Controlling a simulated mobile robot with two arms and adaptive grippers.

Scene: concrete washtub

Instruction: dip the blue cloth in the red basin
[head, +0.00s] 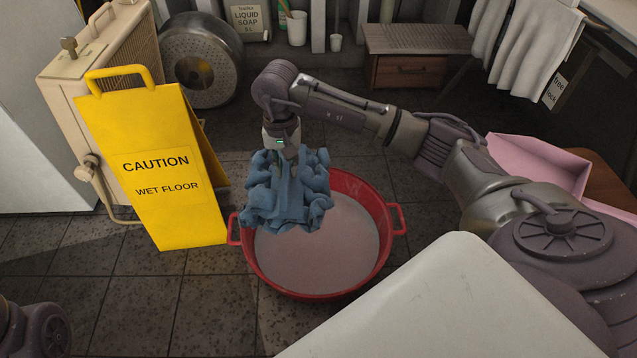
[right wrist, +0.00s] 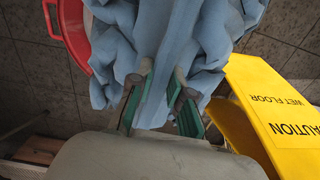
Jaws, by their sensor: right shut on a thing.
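The blue cloth (head: 287,192) hangs bunched from my right gripper (head: 284,160), which is shut on it. In the head view the cloth covers the upper left part of the red basin (head: 384,205); I cannot tell its exact height above it. The basin stands on the floor and holds a pale greyish liquid (head: 335,250). In the right wrist view the cloth (right wrist: 165,50) fills the middle, pinched between the green-lined fingers (right wrist: 160,100), with the basin's red rim (right wrist: 74,30) at upper left. My left gripper is not in view.
A yellow wet-floor sign (head: 155,165) stands just left of the basin, close to its left handle. Behind it are a beige heater-like unit (head: 120,50) and a round metal drum (head: 202,60). A pink box (head: 540,165) is at right. Tiled floor in front of the basin is clear.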

